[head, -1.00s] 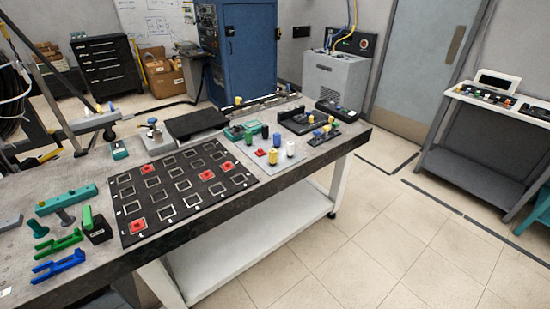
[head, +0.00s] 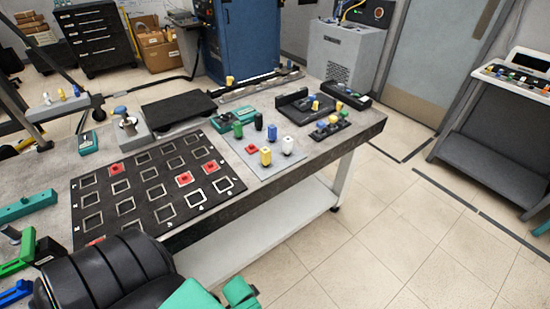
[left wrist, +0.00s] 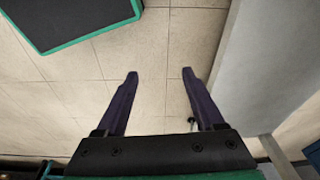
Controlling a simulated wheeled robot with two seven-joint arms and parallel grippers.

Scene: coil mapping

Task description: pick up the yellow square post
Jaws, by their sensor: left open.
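A yellow post (head: 265,156) stands upright on a light grey plate (head: 268,172) on the workbench, beside a red piece (head: 252,149), a white post (head: 287,145) and dark and blue posts. Its square shape is too small to confirm. In the left wrist view my left gripper (left wrist: 160,74) is open and empty, its two dark fingers apart over floor tiles. In the head view my left arm comes in at the bottom, and its fingers are not seen there. The yellow post is not in the wrist view. My right gripper is not in view.
A black grid board (head: 150,188) with red pieces lies left of the plate. A black fixture (head: 305,104) and a small board with colored knobs (head: 330,129) stand to its right. The bench's front edge (head: 300,168) is close to the plate. Open floor lies in front.

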